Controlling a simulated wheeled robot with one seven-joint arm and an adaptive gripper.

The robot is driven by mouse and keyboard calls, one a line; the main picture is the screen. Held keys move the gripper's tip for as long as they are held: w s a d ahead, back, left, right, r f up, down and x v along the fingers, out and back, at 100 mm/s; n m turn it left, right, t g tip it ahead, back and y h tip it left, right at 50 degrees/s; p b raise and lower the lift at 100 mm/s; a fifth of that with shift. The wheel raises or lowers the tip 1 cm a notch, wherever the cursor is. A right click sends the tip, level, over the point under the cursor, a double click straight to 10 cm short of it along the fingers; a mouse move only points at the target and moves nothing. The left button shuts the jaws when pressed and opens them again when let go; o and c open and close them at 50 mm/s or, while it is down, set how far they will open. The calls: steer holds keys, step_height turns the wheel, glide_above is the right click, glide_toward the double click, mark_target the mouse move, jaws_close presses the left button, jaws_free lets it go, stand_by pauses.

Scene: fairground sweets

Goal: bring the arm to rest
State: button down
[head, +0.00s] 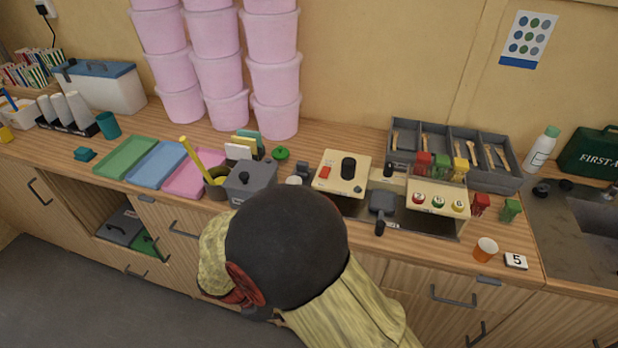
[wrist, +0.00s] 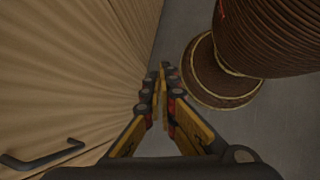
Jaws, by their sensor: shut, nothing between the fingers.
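In the wrist view my gripper (wrist: 160,78) is shut with nothing between its fingers. It points down toward the grey floor (wrist: 185,35), beside the wooden cabinet fronts (wrist: 75,70). In the head view my arm is folded in front of the counter's lower middle, and its dark rounded joint hides part of the counter edge and the drawers. The gripper's fingers are hidden in the head view.
The wooden counter (head: 340,222) holds coloured trays (head: 157,163), a grey lidded box (head: 250,182), a beige machine (head: 341,172), an orange cup (head: 485,249) and a number 5 card (head: 516,261). A cabinet handle (wrist: 45,158) sticks out near my gripper. Floor at left is clear.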

steer(key=s+d+r+m+t+y, duration=0.2)
steer(key=s+d+r+m+y, duration=0.1)
steer(key=d+r+m, duration=0.5)
steer(key=s+d+r+m+t+y, duration=0.3)
steer(key=d+r+m, duration=0.6)
steer(key=r, duration=1.3)
steer(key=d+y, duration=0.1)
steer(key=d, duration=0.4)
steer(key=shift+s+d+y, duration=0.15)
steer(key=shift+s+y, duration=0.1)
steer(key=shift+y, duration=0.05)
steer(key=c, duration=2.6)
jaws_free()
